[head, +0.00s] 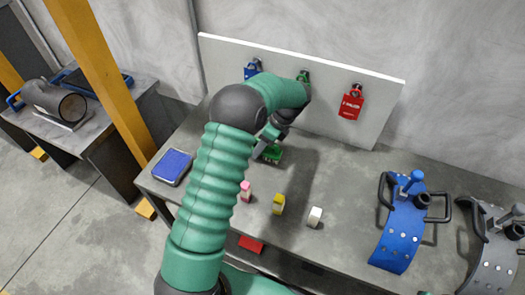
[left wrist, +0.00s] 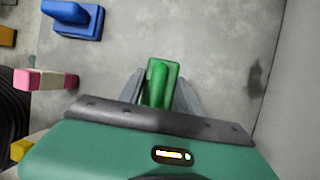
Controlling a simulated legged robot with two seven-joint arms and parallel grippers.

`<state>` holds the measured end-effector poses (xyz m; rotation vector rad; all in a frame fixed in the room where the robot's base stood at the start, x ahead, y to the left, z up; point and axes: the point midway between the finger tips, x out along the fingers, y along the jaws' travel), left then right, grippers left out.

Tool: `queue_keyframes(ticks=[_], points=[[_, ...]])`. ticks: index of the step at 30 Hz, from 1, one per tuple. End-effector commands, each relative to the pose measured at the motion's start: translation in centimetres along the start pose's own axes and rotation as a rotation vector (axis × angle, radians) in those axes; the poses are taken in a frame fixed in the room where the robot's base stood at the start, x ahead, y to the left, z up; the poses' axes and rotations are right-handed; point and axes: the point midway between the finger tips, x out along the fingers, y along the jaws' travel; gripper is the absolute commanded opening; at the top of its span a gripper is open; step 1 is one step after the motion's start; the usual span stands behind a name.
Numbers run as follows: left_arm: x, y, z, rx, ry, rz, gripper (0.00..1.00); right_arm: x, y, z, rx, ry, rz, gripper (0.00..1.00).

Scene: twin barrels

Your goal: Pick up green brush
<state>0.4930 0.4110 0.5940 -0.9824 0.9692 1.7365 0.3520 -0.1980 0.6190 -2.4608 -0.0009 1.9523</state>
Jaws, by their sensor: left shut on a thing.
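The green brush (head: 270,153) is on the grey table at the foot of the white board, partly hidden by my left arm in the head view. My left gripper (head: 262,148) is at the brush and shut on it. In the left wrist view the green brush (left wrist: 160,72) shows its raised handle between the two grey fingers of my left gripper (left wrist: 160,92). The near end of the brush is hidden behind the gripper body. I cannot tell whether the brush is clear of the table. My right gripper is not in view.
A white board (head: 222,56) with blue, green and red (head: 351,104) padlocks stands behind. A blue pad (head: 172,166) lies left. Pink (head: 245,190), yellow (head: 278,204) and white (head: 315,217) blocks stand in front. A blue handled piece (head: 402,230) is right. A blue brush-like object (left wrist: 78,20) shows in the wrist view.

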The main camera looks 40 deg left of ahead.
Motion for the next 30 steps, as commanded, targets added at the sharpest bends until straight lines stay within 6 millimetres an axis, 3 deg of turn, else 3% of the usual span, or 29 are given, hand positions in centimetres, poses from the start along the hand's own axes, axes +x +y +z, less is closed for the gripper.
queue_keyframes(ticks=[4,17,22,30], points=[[0.1,-0.1,0.1,0.0,0.002,0.0,0.0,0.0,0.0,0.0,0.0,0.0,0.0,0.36],[-0.1,0.0,0.2,0.0,0.001,0.0,0.0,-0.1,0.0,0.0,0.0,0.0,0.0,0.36],[-2.3,0.4,1.1,-0.001,0.002,-0.002,0.0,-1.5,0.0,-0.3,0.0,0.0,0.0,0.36],[-8.1,1.6,3.5,0.0,0.003,-0.002,0.0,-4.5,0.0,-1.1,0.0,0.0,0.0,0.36]])
